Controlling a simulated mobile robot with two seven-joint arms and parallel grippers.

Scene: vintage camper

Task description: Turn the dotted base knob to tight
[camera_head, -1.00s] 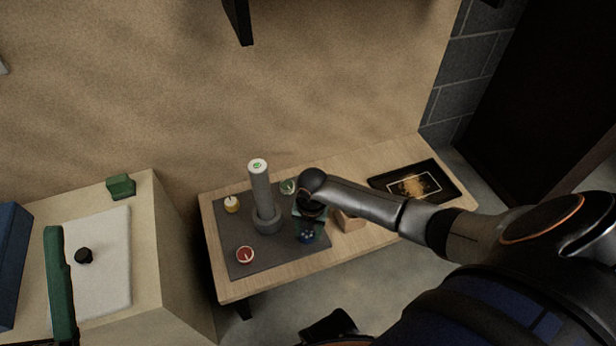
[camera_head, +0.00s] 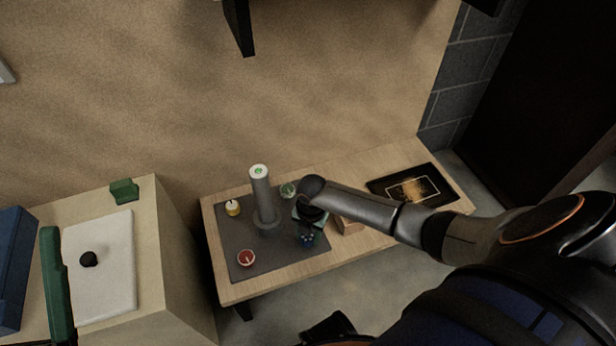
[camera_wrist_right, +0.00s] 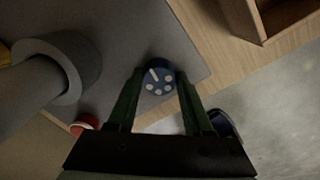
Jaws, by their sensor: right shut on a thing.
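The dotted base knob (camera_head: 307,240) is dark blue with pale dots and sits at the right front of the dark grey mat (camera_head: 245,263). In the right wrist view the knob (camera_wrist_right: 158,84) shows several white dots and one white pointer line toward the upper left. My right gripper (camera_head: 308,231) comes down over it from above. Its two green fingers (camera_wrist_right: 160,76) are shut on the knob's sides. A grey upright post (camera_head: 262,193) with a round base stands left of the knob. My left gripper is not in view.
A red knob (camera_head: 246,258), a yellow knob (camera_head: 233,208) and a green knob (camera_head: 288,190) surround the post. A wooden block or box (camera_head: 347,225) stands close right of my gripper, partly hidden by my arm. A black tray (camera_head: 420,198) lies farther right on the bench.

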